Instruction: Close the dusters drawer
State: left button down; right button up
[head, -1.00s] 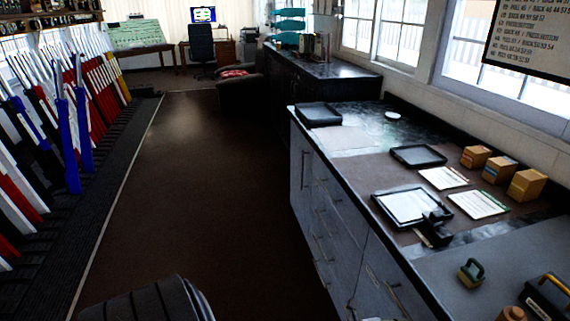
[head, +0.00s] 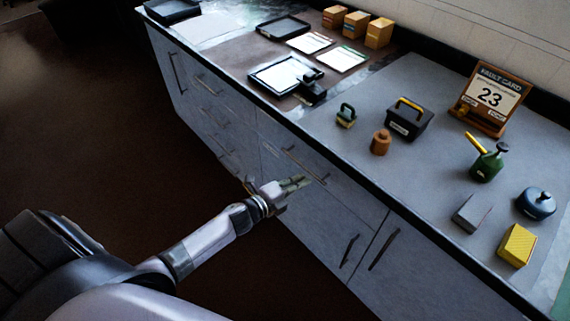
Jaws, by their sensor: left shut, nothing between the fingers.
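The counter cabinet has grey drawer fronts with bar handles. One drawer front (head: 285,145) lies just under the worktop, behind my left gripper (head: 304,181). More drawers (head: 205,112) run to the left. I see no readable label, so I cannot tell which one is the dusters drawer, and no drawer clearly stands out. My left gripper is shut and empty, pointing right in front of the cabinet, and overlaps the front below the handle. I cannot tell whether it touches. My right gripper is not in view.
On the worktop (head: 400,170) stand a dark toolbox (head: 408,122), a green oil can (head: 488,164), a fault card (head: 490,98), a yellow block (head: 517,244) and trays at the far left. Cupboard doors (head: 320,225) are below. The dark floor (head: 90,130) is clear.

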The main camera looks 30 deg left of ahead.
pick_arm(q)
jog(key=b+v, duration=0.1)
jog(key=v, duration=0.9)
jog(key=s+a+f+n+g+y, duration=0.2)
jog(key=s+f+n, duration=0.2)
jog(key=f, duration=0.4)
jog(key=s+a+f+n+g+y, duration=0.1)
jog(key=s+f+n+g, duration=0.2)
jog(key=f, duration=0.5)
jog(key=s+a+f+n+y, duration=0.2)
jog(key=s+f+n, duration=0.25)
jog(key=f, duration=0.45)
jog(key=s+d+f+n+g, duration=0.2)
jog(key=s+f, duration=0.3)
jog(key=s, duration=0.4)
jog(key=s+d+f+n+g, duration=0.3)
jog(key=s+f+g, duration=0.1)
jog(key=s, duration=0.5)
jog(key=s+d+f+n+g, duration=0.2)
jog(key=s+f, duration=0.4)
jog(key=s, duration=0.3)
jog(key=shift+s+d+f+n+g, duration=0.3)
jog(key=shift+d+f+n+g, duration=0.1)
jog(key=shift+n, duration=0.15)
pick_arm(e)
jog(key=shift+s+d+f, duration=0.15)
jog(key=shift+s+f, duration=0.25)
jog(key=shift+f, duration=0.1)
